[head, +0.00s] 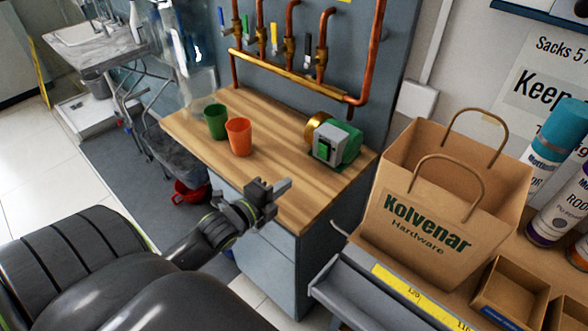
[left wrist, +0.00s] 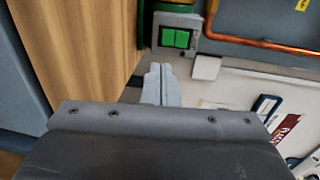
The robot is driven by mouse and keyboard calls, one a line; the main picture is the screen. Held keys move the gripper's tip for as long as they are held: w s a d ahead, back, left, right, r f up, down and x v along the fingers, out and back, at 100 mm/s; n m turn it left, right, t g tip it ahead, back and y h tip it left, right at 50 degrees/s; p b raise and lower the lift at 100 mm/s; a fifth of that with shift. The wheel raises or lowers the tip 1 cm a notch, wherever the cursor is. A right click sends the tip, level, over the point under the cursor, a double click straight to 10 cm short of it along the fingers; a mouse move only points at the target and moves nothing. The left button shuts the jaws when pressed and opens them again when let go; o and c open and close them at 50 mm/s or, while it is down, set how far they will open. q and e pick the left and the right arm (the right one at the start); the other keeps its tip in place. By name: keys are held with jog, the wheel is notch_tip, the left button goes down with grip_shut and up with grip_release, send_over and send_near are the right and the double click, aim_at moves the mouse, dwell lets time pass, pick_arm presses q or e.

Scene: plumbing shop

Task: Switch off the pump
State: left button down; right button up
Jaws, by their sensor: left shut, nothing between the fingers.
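The pump (head: 335,142) stands at the right end of the wooden bench top (head: 290,192). It has a green body, a brass end and a grey box with a green switch (head: 323,151) facing me. In the left wrist view the green switch (left wrist: 174,38) shows on the grey box, beyond the fingertips and apart from them. My left gripper (head: 279,188) is shut and empty, above the front edge of the bench, in front of the pump. Its closed fingers also show in the left wrist view (left wrist: 160,75). My right gripper is not in view.
A green cup (head: 216,122) and an orange cup (head: 239,137) stand left of the pump. Copper pipes (head: 300,75) with coloured valve levers run behind the bench. A paper bag (head: 440,190) stands on the right. The bench between gripper and pump is clear.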

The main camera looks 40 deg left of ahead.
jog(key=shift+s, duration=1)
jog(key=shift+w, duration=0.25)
